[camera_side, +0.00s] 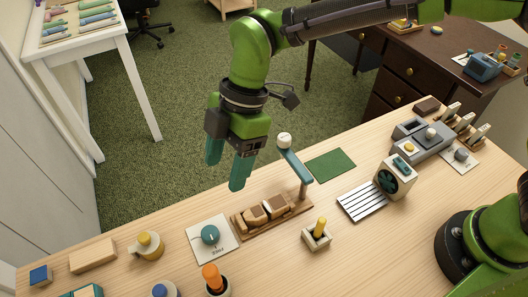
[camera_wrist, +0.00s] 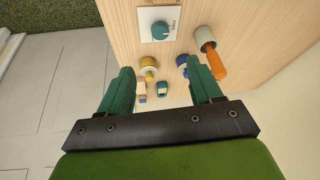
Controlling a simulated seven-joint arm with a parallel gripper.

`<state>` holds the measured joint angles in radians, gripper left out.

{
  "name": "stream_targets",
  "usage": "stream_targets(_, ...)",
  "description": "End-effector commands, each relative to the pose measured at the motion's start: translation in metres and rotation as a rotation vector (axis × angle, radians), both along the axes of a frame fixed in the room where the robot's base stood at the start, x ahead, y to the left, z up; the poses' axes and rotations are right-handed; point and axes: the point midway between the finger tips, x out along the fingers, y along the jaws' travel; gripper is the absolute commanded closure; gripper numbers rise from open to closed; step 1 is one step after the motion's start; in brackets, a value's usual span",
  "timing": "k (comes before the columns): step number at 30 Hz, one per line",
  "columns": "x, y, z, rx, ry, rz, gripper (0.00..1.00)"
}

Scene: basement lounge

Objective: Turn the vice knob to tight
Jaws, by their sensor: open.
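A round teal knob (camera_side: 210,235) sits on a square white plate (camera_side: 222,256) on the wooden table. The plate bears small dark lettering that I cannot read for sure. In the wrist view the knob (camera_wrist: 160,30) and its plate (camera_wrist: 146,15) show near the top, beyond the fingertips. My gripper (camera_side: 227,172) hangs above the table's far edge, higher than the knob and apart from it. Its two teal fingers are spread with nothing between them, as the wrist view also shows (camera_wrist: 160,70).
Beside the plate, a wooden rack (camera_side: 272,216) carries rounded blocks, and a teal lever (camera_side: 295,166) with a white ball rises behind it. An orange-handled item (camera_side: 213,278) stands in front of the plate. A green mat (camera_side: 330,165) lies right.

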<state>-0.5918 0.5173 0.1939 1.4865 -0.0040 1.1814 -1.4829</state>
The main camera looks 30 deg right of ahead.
Motion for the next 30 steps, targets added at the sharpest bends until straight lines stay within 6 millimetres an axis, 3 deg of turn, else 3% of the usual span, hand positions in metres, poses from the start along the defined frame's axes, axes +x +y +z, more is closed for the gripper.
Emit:
stream_targets(18,-0.018,0.046,-0.118,-0.004,0.003,-0.003,0.36)
stream_targets(24,-0.020,0.053,-0.137,-0.002,0.003,-0.004,0.36)
stream_targets(30,-0.020,0.055,-0.140,-0.001,0.000,-0.004,0.36)
